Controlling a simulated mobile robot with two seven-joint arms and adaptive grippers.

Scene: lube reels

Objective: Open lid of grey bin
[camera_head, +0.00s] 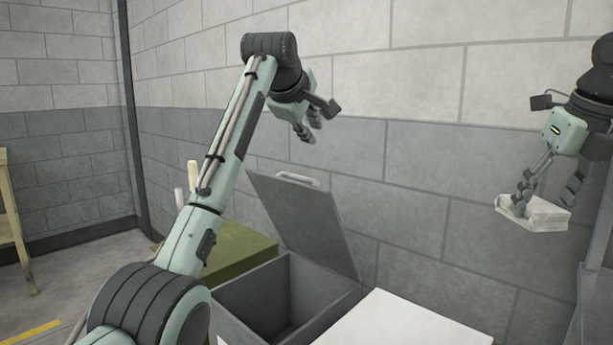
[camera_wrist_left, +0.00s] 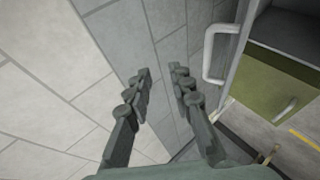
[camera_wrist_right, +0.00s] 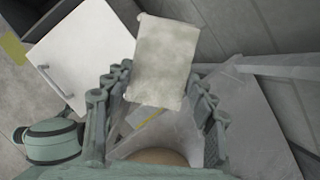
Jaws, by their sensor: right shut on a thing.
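The grey bin (camera_head: 232,300) stands against the block wall, and I can see into its dark inside. Its grey lid (camera_head: 308,222) is raised steeply and tilts back towards the wall, with a light handle (camera_head: 298,180) near its top edge. The handle also shows in the left wrist view (camera_wrist_left: 207,55). My left gripper (camera_head: 311,137) is above the raised lid, apart from the handle. Its fingers (camera_wrist_left: 159,70) are parted with nothing between them. My right gripper (camera_head: 545,195), far right, is shut on a whitish block-like thing (camera_head: 543,215), also seen in the right wrist view (camera_wrist_right: 163,62).
An olive-green bin lid (camera_head: 236,252) is left of the grey bin, partly behind my left arm. A white lid (camera_head: 410,322) is to its right. A wooden stand (camera_head: 12,215) is at the far left. The wall is close behind the bins.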

